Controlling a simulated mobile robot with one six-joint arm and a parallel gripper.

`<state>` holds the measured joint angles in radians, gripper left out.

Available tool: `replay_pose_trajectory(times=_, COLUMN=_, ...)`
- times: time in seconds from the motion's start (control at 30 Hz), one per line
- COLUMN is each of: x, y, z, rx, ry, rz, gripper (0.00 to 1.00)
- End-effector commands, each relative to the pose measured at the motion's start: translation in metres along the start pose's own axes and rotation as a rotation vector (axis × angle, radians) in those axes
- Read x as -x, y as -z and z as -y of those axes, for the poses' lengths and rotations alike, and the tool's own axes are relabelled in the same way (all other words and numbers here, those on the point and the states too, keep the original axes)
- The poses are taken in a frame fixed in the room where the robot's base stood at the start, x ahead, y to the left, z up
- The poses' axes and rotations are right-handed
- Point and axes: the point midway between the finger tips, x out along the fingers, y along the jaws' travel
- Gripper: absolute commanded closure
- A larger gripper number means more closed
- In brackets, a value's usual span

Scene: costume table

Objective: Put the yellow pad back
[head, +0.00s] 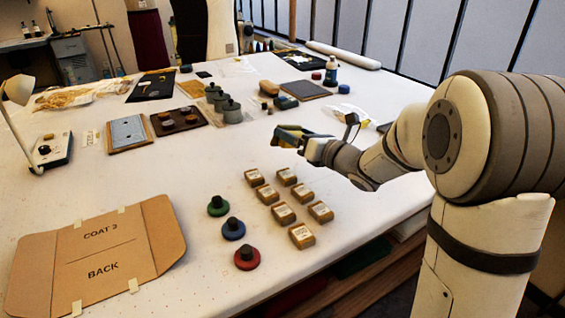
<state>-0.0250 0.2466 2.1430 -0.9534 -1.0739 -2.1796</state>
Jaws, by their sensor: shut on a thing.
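My gripper (285,137) is above the middle of the white table, at the end of my arm reaching in from the right. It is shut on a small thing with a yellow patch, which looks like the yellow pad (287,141). The fingers hide most of it. A green pad (217,210), a blue pad (233,234) and a red pad (246,262), each with a black knob, stand in a slanting row on the near part of the table, apart from my gripper.
Several labelled wooden blocks (283,214) stand right of the pads. A cardboard pattern (95,255) lies at the near left. Grey lidded pots (231,110), a dark tray (195,127) and a lamp (17,92) stand farther back.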

Motion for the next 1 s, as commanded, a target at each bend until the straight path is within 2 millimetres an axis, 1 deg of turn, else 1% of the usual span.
replay_pose_trajectory(times=0.03, x=0.0, y=0.01, z=0.004, rx=-0.004, ry=0.001, rz=-0.003, gripper=0.46)
replay_pose_trajectory(times=0.1, x=0.0, y=0.018, z=0.007, rx=-0.003, ry=0.002, rz=-0.002, gripper=0.46)
replay_pose_trajectory(times=0.27, x=0.001, y=0.027, z=0.012, rx=-0.001, ry=0.002, rz=0.0, gripper=0.46)
replay_pose_trajectory(times=0.5, x=0.001, y=0.057, z=0.023, rx=-0.002, ry=0.003, rz=0.0, gripper=0.46)
replay_pose_trajectory(times=0.97, x=0.001, y=0.061, z=0.026, rx=0.002, ry=0.003, rz=0.003, gripper=0.46)
replay_pose_trajectory(times=1.0, x=0.001, y=0.061, z=0.025, rx=0.001, ry=0.003, rz=0.002, gripper=0.18)
